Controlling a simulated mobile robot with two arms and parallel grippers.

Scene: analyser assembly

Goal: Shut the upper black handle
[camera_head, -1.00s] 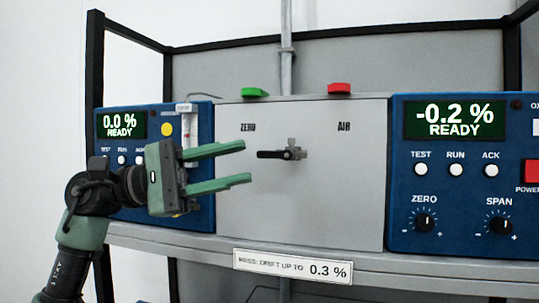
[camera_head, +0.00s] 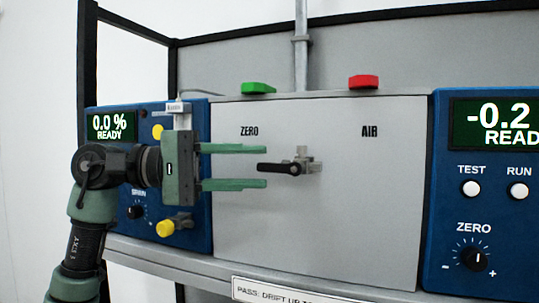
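The black handle (camera_head: 274,168) lies horizontally on a small metal valve (camera_head: 303,162) on the grey panel (camera_head: 330,230), below and between the ZERO and AIR labels. Its free end points left, toward my gripper. My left gripper (camera_head: 266,166) comes in from the left with its two green fingers apart, one above and one below the handle's level. The fingertips look close to the handle's free end. I cannot tell from this view whether they are at its depth. Nothing shows between the fingers except the panel and handle end. My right gripper is not in view.
A green block (camera_head: 258,88) and a red block (camera_head: 363,82) sit on the panel's top edge. Blue analysers with displays stand left (camera_head: 113,126) and right (camera_head: 480,212). A yellow knob (camera_head: 166,228) is below my gripper. A shelf edge (camera_head: 190,268) runs underneath.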

